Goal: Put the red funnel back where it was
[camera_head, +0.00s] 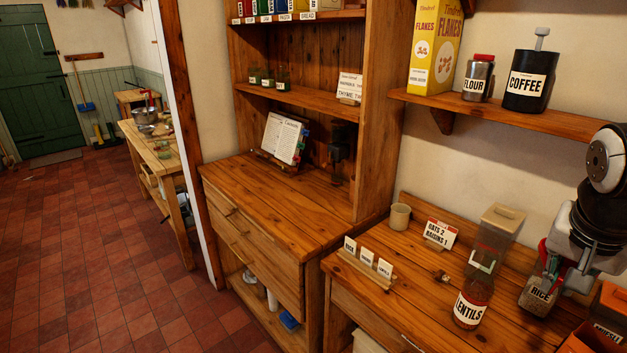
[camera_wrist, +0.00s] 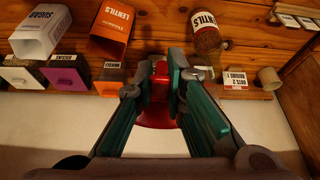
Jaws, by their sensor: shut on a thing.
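The red funnel (camera_wrist: 157,118) is in the wrist view, between the green-padded fingers of my gripper (camera_wrist: 160,76). My gripper is shut on it, and the fingers hide part of its sides. The wide red end faces the bottom of the wrist picture, with pale wall around it.
The counter (camera_head: 415,300) holds a lentils jar (camera_head: 471,305), a clear-sided container (camera_head: 497,236), an oats-and-raisins card (camera_head: 440,234), a beige cup (camera_head: 400,216) and a card rack (camera_head: 366,265). Above is a shelf (camera_head: 480,112) with flour and coffee. Boxes (camera_wrist: 109,35) crowd the wrist view's upper left.

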